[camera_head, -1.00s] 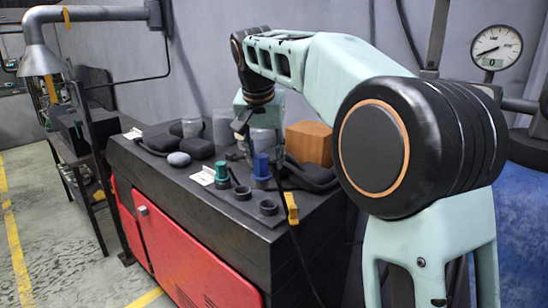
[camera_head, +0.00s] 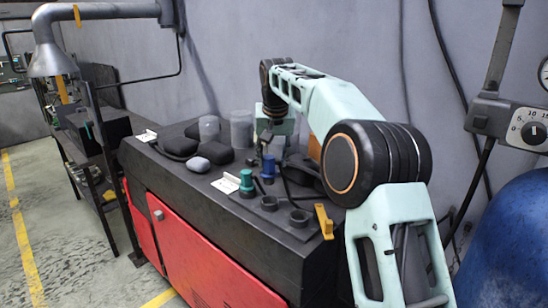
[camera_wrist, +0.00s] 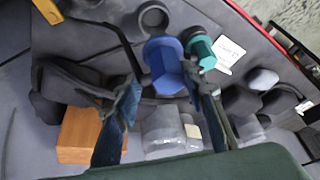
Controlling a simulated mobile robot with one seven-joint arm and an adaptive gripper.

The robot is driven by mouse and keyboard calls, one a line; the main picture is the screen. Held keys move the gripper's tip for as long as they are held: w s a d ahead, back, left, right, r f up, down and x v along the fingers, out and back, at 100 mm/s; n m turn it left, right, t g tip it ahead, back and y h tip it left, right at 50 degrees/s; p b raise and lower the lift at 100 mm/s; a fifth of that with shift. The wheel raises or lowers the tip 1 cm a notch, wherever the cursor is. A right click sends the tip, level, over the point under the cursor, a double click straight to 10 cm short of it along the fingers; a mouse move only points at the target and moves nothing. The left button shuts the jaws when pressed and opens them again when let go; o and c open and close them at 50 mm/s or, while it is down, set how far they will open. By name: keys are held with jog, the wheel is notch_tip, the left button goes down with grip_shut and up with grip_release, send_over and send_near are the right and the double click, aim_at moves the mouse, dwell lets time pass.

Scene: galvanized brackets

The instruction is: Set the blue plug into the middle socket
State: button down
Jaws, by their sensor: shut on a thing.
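The blue plug (camera_head: 268,164) stands behind the row of sockets on the dark bench top. It also shows in the wrist view (camera_wrist: 165,62), between the fingertips of my gripper (camera_wrist: 168,82), which is shut on it. In the head view the arm hides much of the gripper, and I cannot tell whether the plug's foot touches the bench. The middle socket (camera_head: 269,204) is an empty dark ring in front of the plug; it shows in the wrist view (camera_wrist: 153,17) too. A teal plug (camera_head: 246,178) sits in the left socket. The right socket (camera_head: 300,218) is empty.
A yellow clip (camera_head: 324,222) is at the bench's front right edge. A white label (camera_head: 226,184) lies left of the teal plug. Dark rounded pieces (camera_head: 180,146) and clear jars (camera_head: 241,128) stand behind. An orange-brown block (camera_wrist: 88,135) and a dark cable (camera_wrist: 102,30) are near my gripper.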

aim_at(272, 172)
jog(key=shift+f+b, duration=2.2)
jog(key=shift+b, duration=0.2)
jog(key=shift+r, duration=0.1)
jog(key=shift+r+p, duration=0.1)
jog(key=shift+p, duration=0.6)
jog(key=shift+f, duration=0.3)
jog(key=shift+f+b, duration=1.3)
jog(key=shift+f, duration=0.45)
jog(key=c, duration=1.2)
grip_release()
jog(key=shift+o, duration=0.2)
jog(key=shift+s, duration=0.1)
